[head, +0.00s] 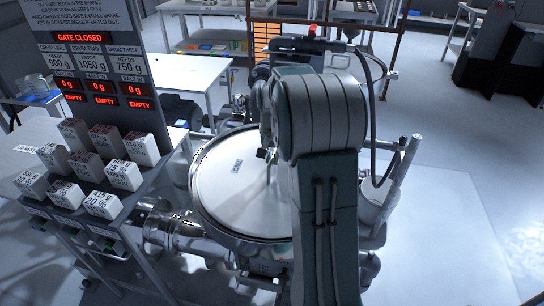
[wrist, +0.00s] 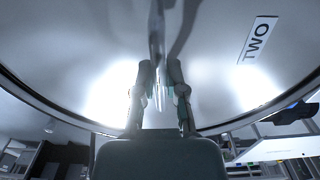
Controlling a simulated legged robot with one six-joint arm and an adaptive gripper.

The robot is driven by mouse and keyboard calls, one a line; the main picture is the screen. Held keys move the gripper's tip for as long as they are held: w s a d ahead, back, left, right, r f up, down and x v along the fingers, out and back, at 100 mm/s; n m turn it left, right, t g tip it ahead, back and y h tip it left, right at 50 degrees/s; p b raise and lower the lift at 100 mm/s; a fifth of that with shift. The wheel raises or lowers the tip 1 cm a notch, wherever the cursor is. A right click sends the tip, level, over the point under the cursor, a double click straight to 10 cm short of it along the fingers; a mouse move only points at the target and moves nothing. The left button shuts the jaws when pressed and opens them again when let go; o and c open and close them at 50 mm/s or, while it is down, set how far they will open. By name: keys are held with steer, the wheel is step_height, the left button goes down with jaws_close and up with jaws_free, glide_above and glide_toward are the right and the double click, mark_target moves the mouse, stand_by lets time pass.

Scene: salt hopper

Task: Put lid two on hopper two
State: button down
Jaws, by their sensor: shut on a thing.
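A large round pale lid (head: 222,205) with a dark rim and a small label fills the middle of the head view. In the wrist view the lid (wrist: 60,45) bears the label TWO and reflects two bright glares. My gripper (wrist: 157,85) is shut on the lid's thin metal handle (wrist: 156,45), with one finger on each side. In the head view my arm hides most of the gripper and the lid's right part. Steel equipment (head: 185,235) shows below and around the lid. The hopper's mouth is hidden, and I cannot tell whether the lid touches it.
A dark sign board (head: 95,70) reading GATE CLOSED stands at left. A white table (head: 190,72) and an orange-brown rack (head: 262,40) stand behind. The floor at right (head: 470,200) is clear.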

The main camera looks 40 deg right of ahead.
mark_target(272, 156)
steer(key=c, duration=0.6)
jaws_free()
steer(key=shift+c, duration=0.2)
step_height(272, 156, up, 11)
steer(key=s+a+r+n+t, duration=0.25)
steer(key=s+a+r, duration=0.25)
steer(key=a, duration=0.4)
steer(key=s+a+f+n+t, duration=0.3)
steer(key=s+a+n, duration=0.4)
steer(key=s+a, duration=0.7)
steer(key=s, duration=0.4)
